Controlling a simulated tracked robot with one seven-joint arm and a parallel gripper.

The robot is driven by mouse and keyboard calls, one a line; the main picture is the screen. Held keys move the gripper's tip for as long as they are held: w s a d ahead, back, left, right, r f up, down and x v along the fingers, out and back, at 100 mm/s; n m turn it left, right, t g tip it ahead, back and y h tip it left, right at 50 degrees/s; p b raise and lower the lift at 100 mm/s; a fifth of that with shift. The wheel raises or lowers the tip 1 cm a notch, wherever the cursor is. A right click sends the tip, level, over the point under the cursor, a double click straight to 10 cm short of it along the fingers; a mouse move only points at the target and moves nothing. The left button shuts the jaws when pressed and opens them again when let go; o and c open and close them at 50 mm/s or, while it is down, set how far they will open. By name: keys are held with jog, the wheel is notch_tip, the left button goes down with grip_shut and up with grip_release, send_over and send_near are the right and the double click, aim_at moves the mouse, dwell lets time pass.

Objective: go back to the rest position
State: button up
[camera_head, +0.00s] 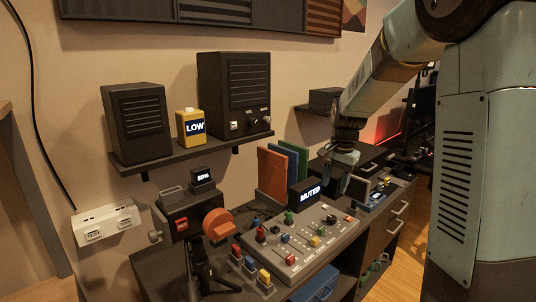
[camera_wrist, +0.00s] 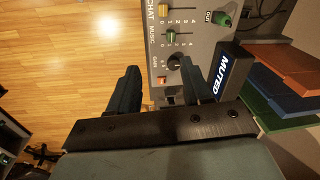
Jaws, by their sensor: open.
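The mixer panel (camera_wrist: 200,17) lies below, with a black knob (camera_wrist: 176,64) and the MUTED display (camera_wrist: 221,76) near the right finger. I cannot tell the exact height of the fingertips above the panel.
A wall shelf (camera_head: 190,148) carries two black speakers and a yellow LOW box (camera_head: 191,126). Upright coloured books (camera_head: 280,168) stand behind the mixer. Wooden floor (camera_wrist: 60,70) is open beside the desk.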

jog(key=s+d+r+n+t, duration=0.1)
jog(key=s+r+n, duration=0.3)
jog(key=s, duration=1)
jog(key=s+r+n+t, duration=0.3)
jog(key=s+r, duration=0.3)
jog(key=s, duration=0.8)
jog(key=shift+d+r+n+t+h, duration=0.25)
jog(key=shift+d+n+t+h, duration=0.1)
jog(key=shift+n, duration=0.15)
